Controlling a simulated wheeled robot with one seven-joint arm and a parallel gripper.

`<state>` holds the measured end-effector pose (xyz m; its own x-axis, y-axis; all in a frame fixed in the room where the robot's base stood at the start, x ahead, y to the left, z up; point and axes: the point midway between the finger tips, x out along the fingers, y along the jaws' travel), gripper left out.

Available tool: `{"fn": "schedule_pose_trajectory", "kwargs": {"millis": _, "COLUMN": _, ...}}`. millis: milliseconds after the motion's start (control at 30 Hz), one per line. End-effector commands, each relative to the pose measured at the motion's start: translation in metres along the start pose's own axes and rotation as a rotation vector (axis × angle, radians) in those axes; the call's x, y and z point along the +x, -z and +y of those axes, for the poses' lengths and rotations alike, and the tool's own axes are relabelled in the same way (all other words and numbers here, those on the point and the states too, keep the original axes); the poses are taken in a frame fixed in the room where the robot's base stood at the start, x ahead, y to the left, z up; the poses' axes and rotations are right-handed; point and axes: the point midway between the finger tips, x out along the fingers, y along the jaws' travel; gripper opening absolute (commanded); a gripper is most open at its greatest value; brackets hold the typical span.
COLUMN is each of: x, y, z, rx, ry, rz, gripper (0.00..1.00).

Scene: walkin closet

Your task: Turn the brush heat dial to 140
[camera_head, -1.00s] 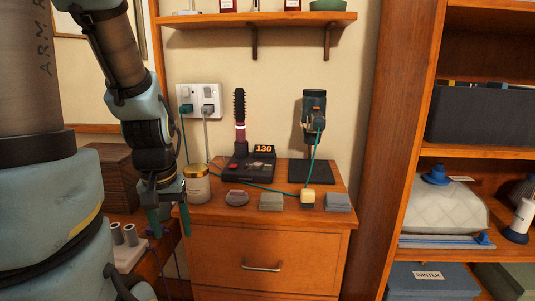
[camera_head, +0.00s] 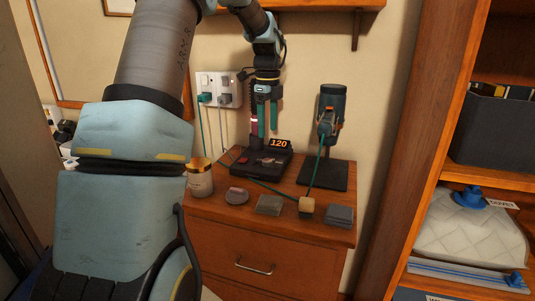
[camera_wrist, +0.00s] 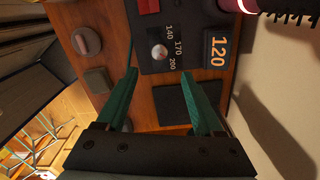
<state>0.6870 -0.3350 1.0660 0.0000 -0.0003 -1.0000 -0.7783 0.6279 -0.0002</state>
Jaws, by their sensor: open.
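The black brush base (camera_head: 245,162) stands on the wooden cabinet, with an orange display (camera_head: 279,143) reading 120. In the wrist view the display (camera_wrist: 217,52) also reads 120. The small round heat dial (camera_wrist: 158,51) sits beside printed marks 140, 170 and 200; its exact pointer direction is too small to tell. The brush (camera_wrist: 245,5) shows partly at the upper edge of the wrist view and is mostly behind my gripper in the head view. My gripper (camera_head: 267,136) is open above the base, its green fingers pointing down. In the wrist view its fingertips (camera_wrist: 160,72) lie either side of the dial's line, apart from it.
A hair dryer on a stand (camera_head: 331,105) is at the right, with a green cord crossing the top. A socket plate (camera_head: 219,87) is behind.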

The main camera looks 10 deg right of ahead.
Motion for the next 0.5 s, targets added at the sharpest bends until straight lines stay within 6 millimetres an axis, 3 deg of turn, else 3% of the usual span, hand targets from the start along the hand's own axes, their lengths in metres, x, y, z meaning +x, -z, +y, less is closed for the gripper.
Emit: {"fn": "schedule_pose_trajectory", "kwargs": {"millis": 500, "x": 0.085, "y": 0.0, "z": 0.002, "rx": -0.004, "ry": -0.004, "rz": 0.001, "gripper": 0.69}}
